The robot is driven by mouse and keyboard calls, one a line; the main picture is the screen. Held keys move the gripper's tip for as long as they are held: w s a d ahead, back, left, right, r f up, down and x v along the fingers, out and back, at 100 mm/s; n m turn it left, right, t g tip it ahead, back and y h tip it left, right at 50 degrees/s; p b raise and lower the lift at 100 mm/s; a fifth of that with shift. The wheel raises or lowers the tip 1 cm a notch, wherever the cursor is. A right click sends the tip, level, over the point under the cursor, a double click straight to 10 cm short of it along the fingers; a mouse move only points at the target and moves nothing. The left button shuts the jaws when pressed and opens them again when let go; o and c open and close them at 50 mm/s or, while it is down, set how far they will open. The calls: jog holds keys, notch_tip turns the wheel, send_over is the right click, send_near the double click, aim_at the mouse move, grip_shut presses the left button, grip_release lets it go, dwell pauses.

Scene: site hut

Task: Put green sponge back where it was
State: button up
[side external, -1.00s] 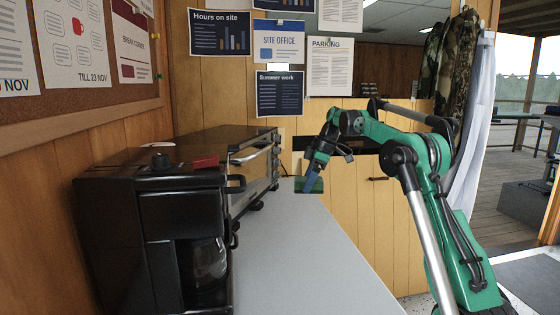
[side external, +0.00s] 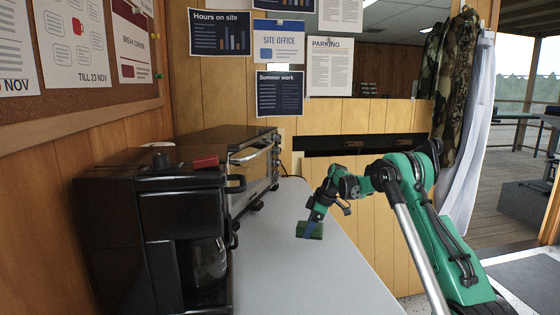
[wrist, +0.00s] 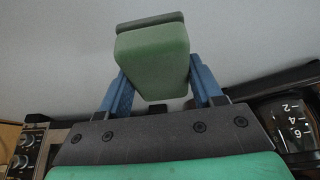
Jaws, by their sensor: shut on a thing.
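The green sponge (side external: 309,230) has a dark layer along one side. In the side external view it is low at the right part of the grey counter (side external: 290,265). My gripper (side external: 311,222) points down and is shut on the sponge. In the wrist view the sponge (wrist: 153,58) sits between the two blue fingers (wrist: 160,88). I cannot tell for sure whether the sponge touches the counter or hangs just above it.
The counter's middle is clear.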

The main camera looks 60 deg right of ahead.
aim_at(309, 249)
jog(key=shift+f, duration=2.15)
jog(key=o, duration=1.1)
jog(key=shift+f, duration=0.1)
